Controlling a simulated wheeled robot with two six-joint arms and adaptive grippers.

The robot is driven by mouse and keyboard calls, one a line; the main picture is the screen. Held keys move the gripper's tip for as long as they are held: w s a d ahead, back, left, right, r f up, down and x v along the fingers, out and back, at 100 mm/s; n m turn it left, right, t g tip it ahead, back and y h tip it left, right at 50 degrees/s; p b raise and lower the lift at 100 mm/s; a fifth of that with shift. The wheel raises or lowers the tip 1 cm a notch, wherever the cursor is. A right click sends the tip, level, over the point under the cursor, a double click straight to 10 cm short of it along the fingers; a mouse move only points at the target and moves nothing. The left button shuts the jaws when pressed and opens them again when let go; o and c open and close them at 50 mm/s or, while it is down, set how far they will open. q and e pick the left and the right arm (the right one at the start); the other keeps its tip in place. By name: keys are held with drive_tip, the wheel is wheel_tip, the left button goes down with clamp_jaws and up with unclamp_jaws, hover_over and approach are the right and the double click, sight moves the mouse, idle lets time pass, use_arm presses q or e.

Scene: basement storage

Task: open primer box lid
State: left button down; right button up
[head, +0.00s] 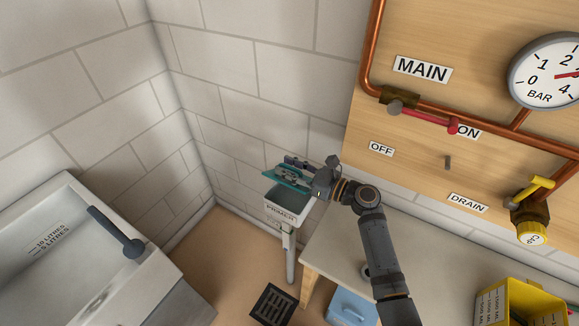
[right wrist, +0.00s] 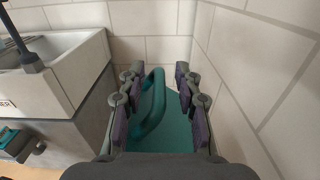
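The primer box (head: 281,211) is a small pale box labelled PRIMER on a post by the wall corner. My right gripper (head: 299,168) is over the lid. In the right wrist view, the teal lid (right wrist: 180,134) fills the space between the fingers, and its teal loop handle (right wrist: 153,105) stands between the open fingers (right wrist: 158,88), nearer the left one. A gap shows between the handle and the right finger. My left gripper is out of view.
A sink (head: 130,270) with a dark lever (head: 117,232) is at left. A board with copper pipes and a red-handled valve (head: 424,114) is at right, above a pale bench (head: 430,248). A yellow container (head: 520,303) stands at lower right. Walls rise close behind the box.

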drive_tip(key=shift+s, duration=0.1)
clamp_jaws()
drive_tip(key=w+d+r+m+p, duration=0.1)
drive_tip(key=p, duration=0.2)
drive_tip(key=w+d+r+m+p, duration=0.1)
drive_tip(key=w+m+p, duration=0.1)
drive_tip(key=p, duration=0.1)
drive_tip(key=shift+r, duration=0.25)
drive_tip(key=shift+w+d+f+m, duration=0.15)
drive_tip(key=shift+w+d+m, duration=0.15)
drive_tip(key=shift+m, duration=0.3)
drive_tip(key=shift+f, duration=0.1)
drive_tip(key=shift+c, duration=0.5)
unclamp_jaws()
drive_tip(key=shift+o, duration=0.5)
